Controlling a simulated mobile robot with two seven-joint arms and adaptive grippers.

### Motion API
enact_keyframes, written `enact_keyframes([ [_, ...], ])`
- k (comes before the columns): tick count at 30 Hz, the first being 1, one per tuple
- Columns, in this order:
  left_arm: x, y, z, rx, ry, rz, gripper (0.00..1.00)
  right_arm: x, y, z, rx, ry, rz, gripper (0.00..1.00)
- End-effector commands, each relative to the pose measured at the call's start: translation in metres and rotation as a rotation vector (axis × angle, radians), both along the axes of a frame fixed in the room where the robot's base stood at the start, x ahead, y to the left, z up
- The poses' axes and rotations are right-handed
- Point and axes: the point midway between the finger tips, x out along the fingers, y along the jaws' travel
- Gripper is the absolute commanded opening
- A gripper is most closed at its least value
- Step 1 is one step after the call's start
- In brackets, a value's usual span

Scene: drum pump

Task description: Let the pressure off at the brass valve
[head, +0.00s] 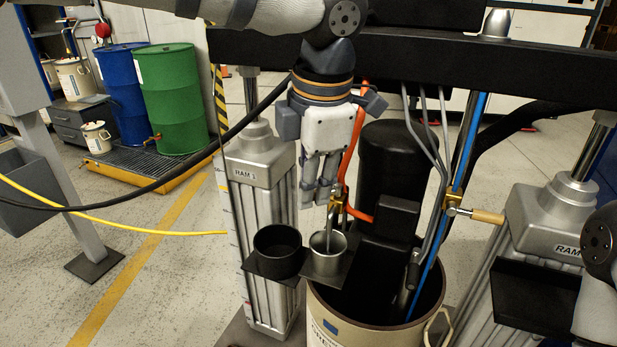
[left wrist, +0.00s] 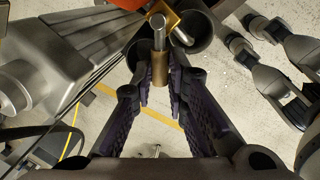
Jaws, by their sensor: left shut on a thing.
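The brass valve (head: 340,199) sits where the orange hose ends, above a silver cup (head: 317,264). A thin metal tube runs from it down into the cup. The left wrist view shows the brass valve body (left wrist: 186,22) at the top, with a metal stem and a round brown handle (left wrist: 160,68) pointing toward my gripper. My left gripper (head: 318,197) points down beside the valve. Its fingers (left wrist: 162,92) are shut on the handle's near end. In the head view the fingers hide most of the handle. My right gripper does not show.
A black cup (head: 277,238) stands beside the silver cup on a dark bracket. A second lever with a tan handle (head: 488,216) juts from the blue-and-grey pipes at right. Ram posts (head: 262,165) flank the drum (head: 322,322). A black beam (head: 430,55) crosses above.

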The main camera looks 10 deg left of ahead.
Motion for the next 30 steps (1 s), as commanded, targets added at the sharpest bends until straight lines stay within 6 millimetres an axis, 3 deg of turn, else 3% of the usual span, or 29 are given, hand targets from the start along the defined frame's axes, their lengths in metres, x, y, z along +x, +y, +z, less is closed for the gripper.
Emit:
enact_keyframes([
  [18,-0.014,-0.021,0.0,-0.001,-0.001,0.561,0.0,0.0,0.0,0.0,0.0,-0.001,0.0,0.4],
  [30,-0.016,-0.03,0.0,-0.003,-0.001,0.777,0.0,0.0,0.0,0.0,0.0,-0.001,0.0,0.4],
])
